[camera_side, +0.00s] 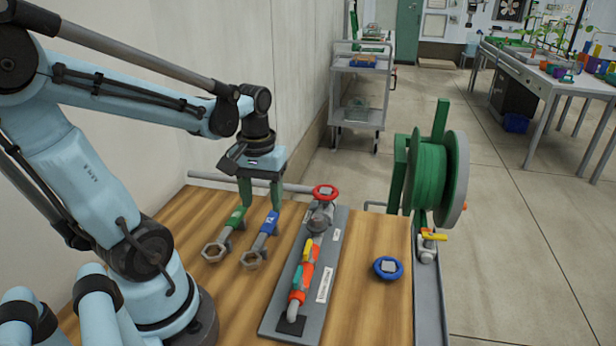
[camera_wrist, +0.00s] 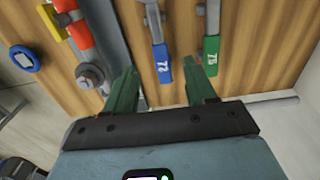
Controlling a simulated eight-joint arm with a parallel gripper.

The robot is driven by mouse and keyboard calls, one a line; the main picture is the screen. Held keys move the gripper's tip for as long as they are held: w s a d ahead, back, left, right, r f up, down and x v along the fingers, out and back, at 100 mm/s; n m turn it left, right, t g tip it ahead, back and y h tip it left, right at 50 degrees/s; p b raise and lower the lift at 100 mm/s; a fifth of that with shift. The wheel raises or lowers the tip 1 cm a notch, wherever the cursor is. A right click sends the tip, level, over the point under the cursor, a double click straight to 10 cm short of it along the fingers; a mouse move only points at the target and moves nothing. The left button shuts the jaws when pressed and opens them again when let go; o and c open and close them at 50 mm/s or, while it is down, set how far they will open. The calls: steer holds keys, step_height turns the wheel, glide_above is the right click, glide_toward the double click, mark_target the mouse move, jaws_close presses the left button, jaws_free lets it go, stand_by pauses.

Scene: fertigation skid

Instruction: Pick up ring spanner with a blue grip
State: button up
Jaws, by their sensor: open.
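The ring spanner with a blue grip (camera_side: 268,224) lies on the wooden bench, its ring end toward the camera. In the wrist view its blue grip (camera_wrist: 163,64) appears between my two green fingers, with nothing clasped. My gripper (camera_side: 260,207) is open, pointing down over the grip ends of the spanners; it also shows in the wrist view (camera_wrist: 162,73). A similar spanner with a green grip (camera_side: 236,217) lies to the left, and its grip (camera_wrist: 210,55) is just right of my right finger in the wrist view. I cannot tell whether the fingers touch anything.
A grey plate (camera_side: 275,318) with a red-wheel valve (camera_side: 325,192) and orange piping stands right of the spanners. A blue round cap (camera_side: 388,268) lies farther right. A green hose reel (camera_side: 430,180) stands beyond the bench's right edge. A wall borders the left.

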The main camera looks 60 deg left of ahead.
mark_target(266, 228)
steer(key=shift+f, duration=0.95)
steer(key=shift+w+a+f, duration=0.15)
steer(key=shift+f, duration=0.8)
steer(key=shift+w+a+f, duration=0.1)
steer(key=shift+w+f, duration=0.05)
steer(key=shift+f, duration=1.45)
jaws_close()
